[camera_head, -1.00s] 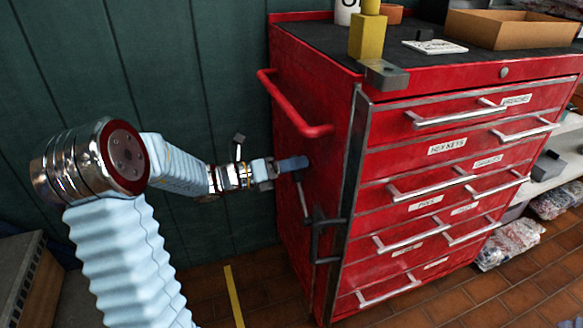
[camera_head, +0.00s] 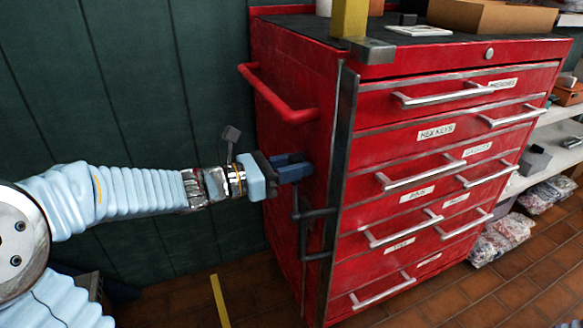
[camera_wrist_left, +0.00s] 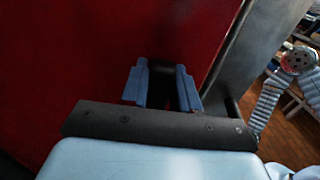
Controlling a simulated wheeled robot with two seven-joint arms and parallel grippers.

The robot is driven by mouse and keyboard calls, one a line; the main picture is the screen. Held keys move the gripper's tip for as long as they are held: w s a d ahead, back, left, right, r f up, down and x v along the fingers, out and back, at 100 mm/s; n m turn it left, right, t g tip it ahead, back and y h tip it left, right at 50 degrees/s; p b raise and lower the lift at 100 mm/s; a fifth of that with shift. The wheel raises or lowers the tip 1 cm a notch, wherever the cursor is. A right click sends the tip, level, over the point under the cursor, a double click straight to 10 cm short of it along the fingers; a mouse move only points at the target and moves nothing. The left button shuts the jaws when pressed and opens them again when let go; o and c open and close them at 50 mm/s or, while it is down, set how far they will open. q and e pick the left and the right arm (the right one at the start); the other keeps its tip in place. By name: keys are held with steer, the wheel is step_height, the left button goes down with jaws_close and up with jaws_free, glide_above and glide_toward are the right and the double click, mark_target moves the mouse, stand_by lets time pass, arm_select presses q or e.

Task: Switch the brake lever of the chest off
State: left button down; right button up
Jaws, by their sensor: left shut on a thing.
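The red tool chest (camera_head: 278,130) stands right of my left arm, its side wall facing the gripper. The brake lever (camera_head: 296,204) is a thin dark rod on that side wall, near the front edge and by a dark bracket. My left gripper (camera_head: 294,170) is shut on the lever's upper end, with its blue fingers close to the wall. In the left wrist view the two blue fingers (camera_wrist_left: 163,88) stand either side of a dark part against the red wall. The fingers hide the lever's upper end. My right gripper is not in view.
A red side handle (camera_head: 275,97) sticks out above my left gripper. Silver drawer handles (camera_head: 445,95) project from the chest's front. A yellow block (camera_head: 349,18) stands on the top. A shelf with bags is at the right.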

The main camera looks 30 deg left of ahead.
arm_select(q)
steer(key=shift+s+d+f+m, duration=0.1)
steer(key=shift+s+d+m, duration=0.1)
steer(key=shift+m, duration=0.1)
steer(key=c, duration=0.9)
jaws_free()
steer(key=v, duration=1.3)
steer(key=shift+s+a, duration=0.25)
steer(key=shift+a, duration=0.05)
